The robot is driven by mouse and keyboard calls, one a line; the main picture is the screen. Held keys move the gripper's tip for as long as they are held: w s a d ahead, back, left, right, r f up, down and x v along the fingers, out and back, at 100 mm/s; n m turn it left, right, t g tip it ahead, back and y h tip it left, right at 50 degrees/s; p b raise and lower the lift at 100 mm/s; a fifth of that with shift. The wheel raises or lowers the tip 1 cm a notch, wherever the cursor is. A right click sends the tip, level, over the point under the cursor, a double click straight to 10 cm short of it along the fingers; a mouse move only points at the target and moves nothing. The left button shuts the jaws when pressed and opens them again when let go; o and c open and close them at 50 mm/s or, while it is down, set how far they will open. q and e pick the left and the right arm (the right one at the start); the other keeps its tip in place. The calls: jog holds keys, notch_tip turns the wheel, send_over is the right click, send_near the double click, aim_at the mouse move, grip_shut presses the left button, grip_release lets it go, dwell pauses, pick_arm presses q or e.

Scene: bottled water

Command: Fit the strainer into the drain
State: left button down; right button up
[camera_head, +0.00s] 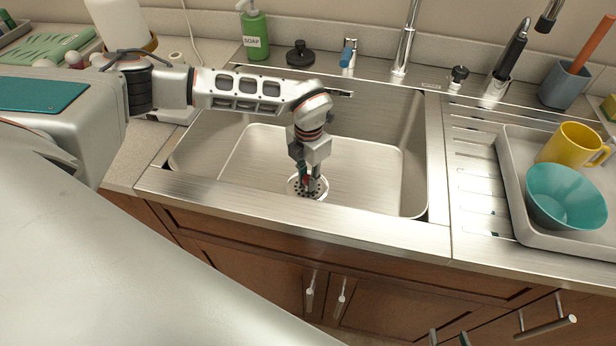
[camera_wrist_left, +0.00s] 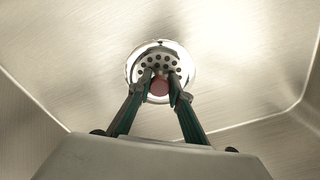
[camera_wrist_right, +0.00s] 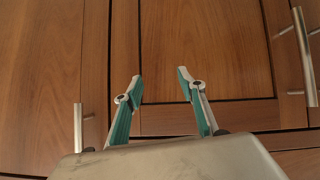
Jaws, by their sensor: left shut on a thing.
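The strainer (camera_wrist_left: 160,59) is a metal disc with dark holes and a reddish knob (camera_wrist_left: 159,88). My left gripper (camera_wrist_left: 161,80) is shut on the knob, pointing down into the sink. The shiny drain ring (camera_wrist_left: 188,68) shows around the disc in the left wrist view. In the head view the left gripper (camera_head: 308,183) is right over the strainer and drain on the sink floor. I cannot tell whether the disc sits flush or slightly above. My right gripper (camera_wrist_right: 160,82) is open and empty, in front of the wooden cabinet doors.
The steel sink basin (camera_head: 370,165) is otherwise empty. A tray (camera_head: 512,190) with a teal bowl (camera_head: 566,196) and a yellow mug (camera_head: 572,146) stands on the right drainboard. A soap bottle (camera_head: 254,36), black stopper (camera_head: 300,53) and tap (camera_head: 405,42) line the back.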

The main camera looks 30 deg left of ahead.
aim_at(308, 177)
pick_arm(q)
jog(key=c, duration=1.8)
grip_release()
jog(key=shift+o, duration=0.2)
notch_tip(308, 177, up, 12)
